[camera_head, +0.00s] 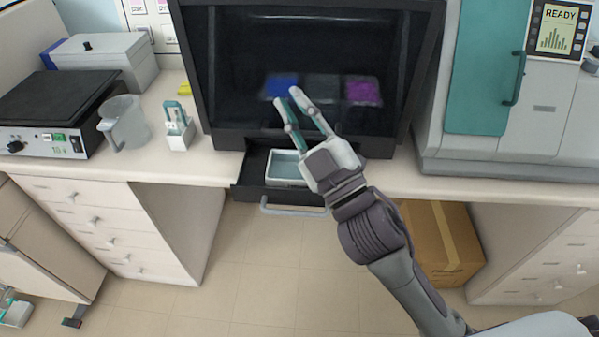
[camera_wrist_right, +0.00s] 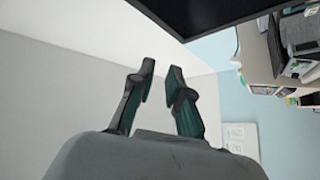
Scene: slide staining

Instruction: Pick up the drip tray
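The drip tray (camera_head: 285,181), a small pale tray with a bluish inside, sits in the pulled-out black drawer (camera_head: 248,176) under the dark cabinet. My right gripper (camera_head: 288,98) is above and beyond the tray, in front of the cabinet's dark opening. Its fingers point up and away in the head view, and its palm covers the tray's right end. In the right wrist view the two fingers (camera_wrist_right: 160,70) stand apart with nothing between them. My left gripper is not in view.
The dark cabinet (camera_head: 190,60) holds blue, dark and purple patches. A jug (camera_head: 124,124), a small teal-topped holder (camera_head: 178,128) and a hotplate (camera_head: 52,100) stand left. A teal-doored machine (camera_head: 482,75) stands right. A cardboard box (camera_head: 440,245) is below the bench.

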